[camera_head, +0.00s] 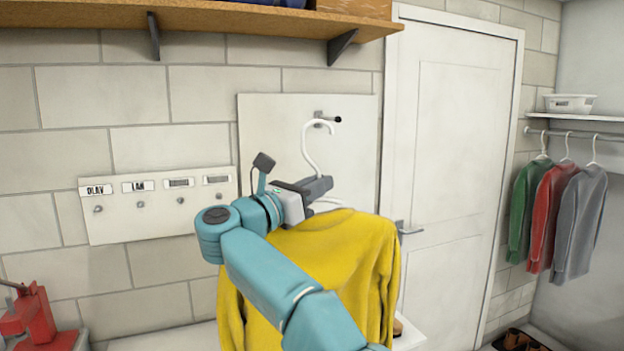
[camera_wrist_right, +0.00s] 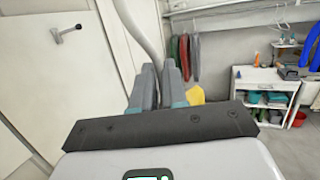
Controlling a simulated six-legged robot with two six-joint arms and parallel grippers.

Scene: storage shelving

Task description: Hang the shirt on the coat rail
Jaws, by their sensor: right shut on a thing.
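A yellow shirt (camera_head: 335,260) hangs on a white hanger (camera_head: 308,147) in front of a pale wall panel in the head view. My right gripper (camera_head: 322,186) is shut on the hanger just above the shirt's collar. The hanger's hook is at a wall peg (camera_head: 325,118); I cannot tell whether it rests on it. In the right wrist view the gripper fingers (camera_wrist_right: 160,82) close at the hanger's stem (camera_wrist_right: 140,30). The coat rail (camera_head: 575,132) is at the far right, holding green (camera_head: 524,210), red (camera_head: 550,217) and grey (camera_head: 580,222) shirts. My left gripper is not in view.
A closed white door (camera_head: 455,150) stands between the panel and the rail. A key-hook board (camera_head: 160,225) is on the wall at left, and a wooden shelf (camera_head: 220,20) runs above. A white shelf unit (camera_wrist_right: 265,85) stands right of the rail in the wrist view.

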